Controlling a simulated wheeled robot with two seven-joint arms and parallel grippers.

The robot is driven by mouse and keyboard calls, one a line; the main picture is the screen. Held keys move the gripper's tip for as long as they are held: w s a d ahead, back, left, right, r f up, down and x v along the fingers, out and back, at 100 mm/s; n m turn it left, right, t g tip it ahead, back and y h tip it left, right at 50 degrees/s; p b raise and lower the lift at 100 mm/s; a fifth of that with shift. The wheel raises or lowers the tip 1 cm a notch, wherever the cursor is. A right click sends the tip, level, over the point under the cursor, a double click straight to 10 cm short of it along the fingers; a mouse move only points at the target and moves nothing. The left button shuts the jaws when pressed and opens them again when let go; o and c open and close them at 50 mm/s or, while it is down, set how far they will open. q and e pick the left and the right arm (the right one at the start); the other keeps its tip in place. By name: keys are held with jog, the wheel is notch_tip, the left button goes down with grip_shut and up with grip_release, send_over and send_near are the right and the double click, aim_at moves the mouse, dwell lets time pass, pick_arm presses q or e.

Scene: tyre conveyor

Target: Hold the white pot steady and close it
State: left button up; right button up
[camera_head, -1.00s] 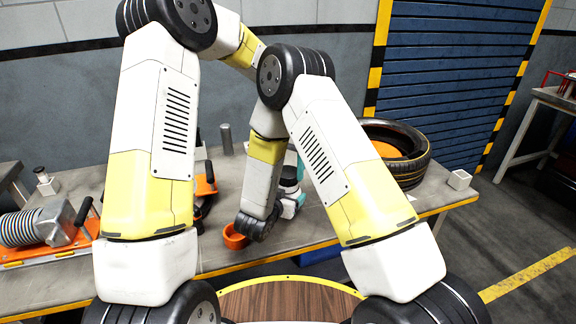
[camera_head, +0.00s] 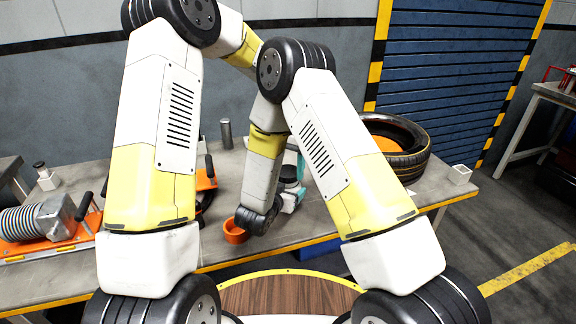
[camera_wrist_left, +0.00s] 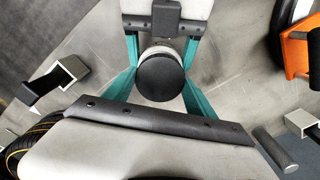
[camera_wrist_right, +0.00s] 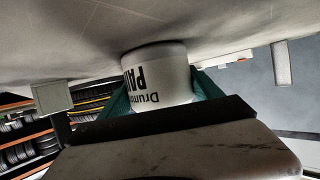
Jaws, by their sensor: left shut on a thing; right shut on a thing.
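The white pot (camera_wrist_right: 157,78) stands on the table, with black lettering that is upside down in the right wrist view. My right gripper (camera_wrist_right: 160,85) is shut on its side, teal fingers on both sides. In the left wrist view the round black lid (camera_wrist_left: 160,78) covers most of the pot (camera_wrist_left: 160,46) from above. My left gripper (camera_wrist_left: 160,84) is shut on the lid. In the head view the left gripper (camera_head: 292,172) is above the right gripper (camera_head: 290,200), and my right arm hides most of the pot. I cannot tell whether the lid is fully seated.
An orange ring (camera_head: 235,233) lies on the table (camera_head: 222,254) close to my right wrist. A tyre (camera_head: 408,160) lies at the right, beside a small white block (camera_head: 460,175). An orange-based machine (camera_head: 45,235) stands at the left. Bare tabletop shows near the front edge.

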pick_arm(q)
jog(key=shift+f, duration=0.6)
dwell(0.4)
